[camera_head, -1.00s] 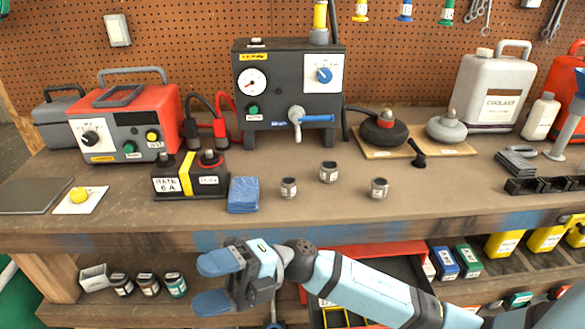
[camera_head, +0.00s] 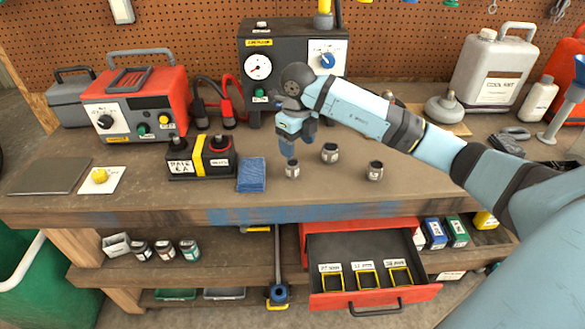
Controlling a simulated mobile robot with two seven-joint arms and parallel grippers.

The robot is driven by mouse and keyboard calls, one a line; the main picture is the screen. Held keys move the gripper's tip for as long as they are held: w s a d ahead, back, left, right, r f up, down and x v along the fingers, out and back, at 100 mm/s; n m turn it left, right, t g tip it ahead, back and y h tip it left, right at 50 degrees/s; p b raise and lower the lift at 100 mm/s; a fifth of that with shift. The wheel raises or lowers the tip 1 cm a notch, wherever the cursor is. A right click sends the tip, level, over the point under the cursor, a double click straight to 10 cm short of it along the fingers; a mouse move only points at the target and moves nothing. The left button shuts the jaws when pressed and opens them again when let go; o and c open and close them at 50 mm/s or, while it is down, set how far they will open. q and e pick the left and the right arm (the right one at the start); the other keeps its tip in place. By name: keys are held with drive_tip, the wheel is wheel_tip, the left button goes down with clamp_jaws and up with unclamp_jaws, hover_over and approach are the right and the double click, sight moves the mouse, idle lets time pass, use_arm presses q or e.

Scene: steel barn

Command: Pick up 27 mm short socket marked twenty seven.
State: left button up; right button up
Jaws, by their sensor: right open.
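Three short grey sockets stand on the workbench: a left one (camera_head: 292,169), a middle one (camera_head: 330,152) set farther back, and a right one (camera_head: 375,171). Each has a small pale label that is too small to read, so I cannot tell which is marked twenty seven. My right gripper (camera_head: 287,147) is open and points down just above and behind the left socket, apart from the middle and right ones. I cannot tell whether a fingertip touches the left socket. My left gripper is not in view.
A folded blue cloth (camera_head: 252,174) and a battery (camera_head: 201,158) lie left of the sockets. A black test unit (camera_head: 262,83) stands behind my gripper. An open red drawer (camera_head: 426,292) below holds several yellow-framed, labelled slots.

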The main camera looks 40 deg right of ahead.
sight(293, 163)
wheel_tip(293, 163, down, 3)
drive_tip(key=shift+r, duration=0.2)
drive_tip(key=f, duration=0.3)
drive_tip(key=w+f, duration=0.1)
drive_tip(key=f, duration=0.1)
drive_tip(key=shift+a, duration=0.35)
drive_tip(key=c, duration=1)
drive_tip(key=shift+c, duration=0.4)
drive_tip(key=shift+r, duration=0.1)
